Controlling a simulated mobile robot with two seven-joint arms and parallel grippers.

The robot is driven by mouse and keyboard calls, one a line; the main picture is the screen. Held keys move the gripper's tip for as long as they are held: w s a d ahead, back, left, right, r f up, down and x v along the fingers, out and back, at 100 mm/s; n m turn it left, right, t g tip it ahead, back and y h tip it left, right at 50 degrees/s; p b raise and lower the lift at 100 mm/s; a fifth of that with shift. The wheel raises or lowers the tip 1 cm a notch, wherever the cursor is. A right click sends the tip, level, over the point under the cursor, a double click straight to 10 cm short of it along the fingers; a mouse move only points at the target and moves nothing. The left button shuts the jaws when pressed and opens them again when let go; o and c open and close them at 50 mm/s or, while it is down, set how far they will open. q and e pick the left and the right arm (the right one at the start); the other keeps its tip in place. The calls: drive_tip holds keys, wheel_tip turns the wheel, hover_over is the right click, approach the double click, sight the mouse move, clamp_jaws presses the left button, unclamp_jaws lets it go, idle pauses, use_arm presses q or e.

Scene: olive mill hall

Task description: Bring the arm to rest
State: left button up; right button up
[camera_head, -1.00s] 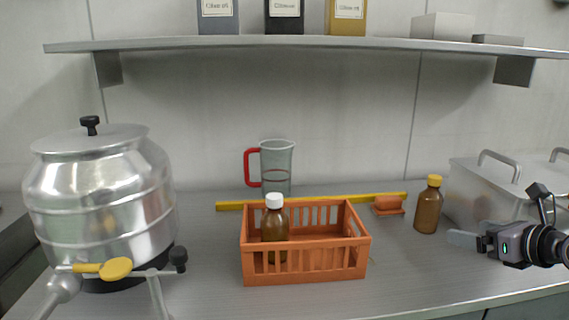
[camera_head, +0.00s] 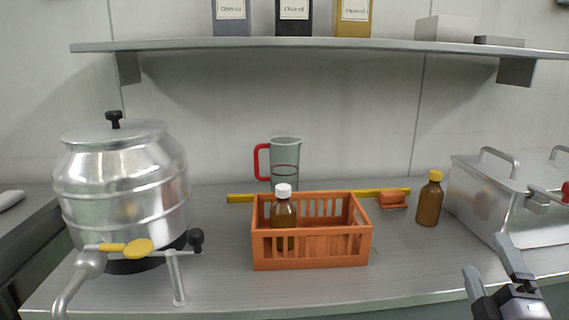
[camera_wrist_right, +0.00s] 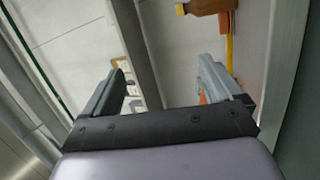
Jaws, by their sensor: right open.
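My right gripper (camera_head: 492,265) is at the lower right of the head view, in front of the counter's front edge. Its two fingers stand apart with nothing between them. In the right wrist view the open fingers (camera_wrist_right: 165,92) also show, with an amber bottle (camera_wrist_right: 205,6) beyond them at the top. My left gripper is not in view.
An orange crate (camera_head: 310,262) on the counter holds a white-capped brown bottle (camera_head: 284,215). A yellow-capped brown bottle (camera_head: 429,205) stands right of it, near a metal box (camera_head: 490,195). A steel drum (camera_head: 122,190) stands left. A red-handled jug (camera_head: 285,160) stands behind the crate.

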drive_tip(key=s+f+m+g+h, duration=0.1)
drive_tip(key=s+f+m+g, duration=0.35)
drive_tip(key=f, duration=0.25)
drive_tip(key=s+f+m+g+h, duration=0.1)
drive_tip(key=s+f+m+g, duration=0.4)
drive_tip(key=f, duration=0.3)
drive_tip(key=s+a+f+m+g+y, duration=0.25)
drive_tip(key=s+a+f+g, duration=0.2)
drive_tip(key=s, duration=0.35)
drive_tip(key=s+a+f+m+g+y, duration=0.1)
drive_tip(key=s+a+f+g+y, duration=0.25)
drive_tip(key=s+a+f, duration=0.35)
drive_tip(key=w+a+r+t+y+p, duration=0.1)
drive_tip(key=w+t+p, duration=0.5)
drive_tip(key=p, duration=0.3)
drive_tip(key=shift+a+r+n, duration=0.3)
drive_tip(key=shift+a+r, duration=0.05)
